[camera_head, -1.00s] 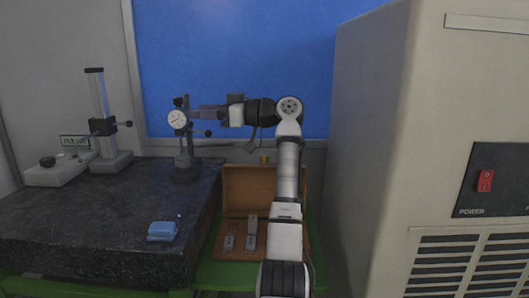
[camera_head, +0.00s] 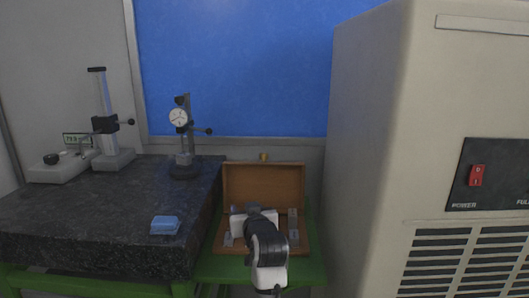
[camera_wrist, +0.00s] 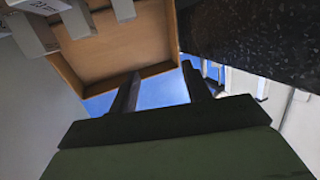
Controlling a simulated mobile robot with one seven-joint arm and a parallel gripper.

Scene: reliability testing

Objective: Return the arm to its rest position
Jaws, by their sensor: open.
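My arm (camera_head: 268,250) is folded low at the bottom centre of the head view, in front of the open wooden box (camera_head: 264,183). It hides part of the box's floor. My gripper's fingers are hard to make out there. In the wrist view, my gripper (camera_wrist: 160,72) shows two dark fingers spread apart with nothing between them. The wooden box (camera_wrist: 115,42) also shows at the upper left of that view, beyond the fingers.
Metal blocks (camera_head: 293,222) stand in the box. A large beige machine (camera_head: 375,150) stands close on the right.

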